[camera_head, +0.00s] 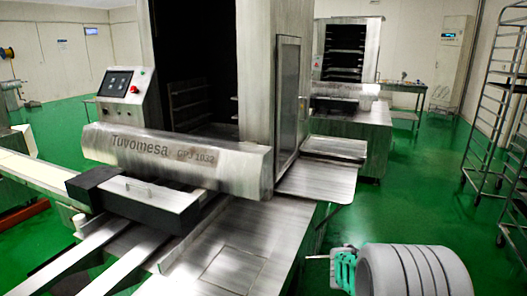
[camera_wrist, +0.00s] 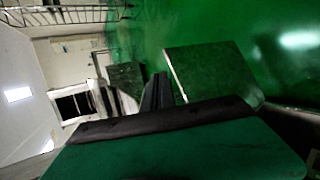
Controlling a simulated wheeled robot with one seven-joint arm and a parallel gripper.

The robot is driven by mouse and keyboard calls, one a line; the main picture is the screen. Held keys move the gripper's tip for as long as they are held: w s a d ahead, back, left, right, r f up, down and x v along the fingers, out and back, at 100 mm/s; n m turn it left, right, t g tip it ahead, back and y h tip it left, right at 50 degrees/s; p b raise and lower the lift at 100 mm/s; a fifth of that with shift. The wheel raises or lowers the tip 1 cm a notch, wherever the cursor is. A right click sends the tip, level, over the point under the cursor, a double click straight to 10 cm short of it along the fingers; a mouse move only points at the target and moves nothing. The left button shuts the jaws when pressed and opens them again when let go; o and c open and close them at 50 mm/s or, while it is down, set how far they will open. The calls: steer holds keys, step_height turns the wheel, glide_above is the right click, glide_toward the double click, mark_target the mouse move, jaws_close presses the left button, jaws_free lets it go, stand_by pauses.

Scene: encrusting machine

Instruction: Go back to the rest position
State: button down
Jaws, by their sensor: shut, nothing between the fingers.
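My gripper (camera_wrist: 158,92) shows in the wrist view as dark narrow fingers close together, with nothing visible between them. In the head view, my pale, ribbed arm with its teal end part is at the lower right, beside the front of the encrusting machine (camera_head: 240,235). The fingers cannot be made out clearly there. The arm's end appears apart from the machine, over the green floor. The machine is metal, with a long cover (camera_head: 180,160) marked "Tuvomesa".
A control panel (camera_head: 122,88) with a red button stands behind the cover. A flat metal shelf (camera_head: 318,182) juts out to the right. A wheeled rack (camera_head: 494,110) stands at the far right. Green floor (camera_head: 415,205) is clear between the machine and rack.

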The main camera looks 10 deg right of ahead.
steer(key=s+a+r+m+g+y+p, duration=0.1)
steer(key=s+a+r+m+y+p, duration=0.35)
steer(key=a+r, duration=0.65)
steer(key=s+a+r+m+g+y+p, duration=0.1)
steer(key=s+a+r+m+y+p, duration=0.1)
steer(key=s+a, duration=0.7)
steer(key=s+a+r+m+g+y+p, duration=0.2)
steer(key=s+a+r+m+p, duration=0.2)
steer(key=s+a, duration=0.5)
steer(key=shift+s+a+r+g, duration=0.3)
steer(key=shift+s+r, duration=0.05)
steer(key=shift+s, duration=0.1)
steer(key=shift+d, duration=0.1)
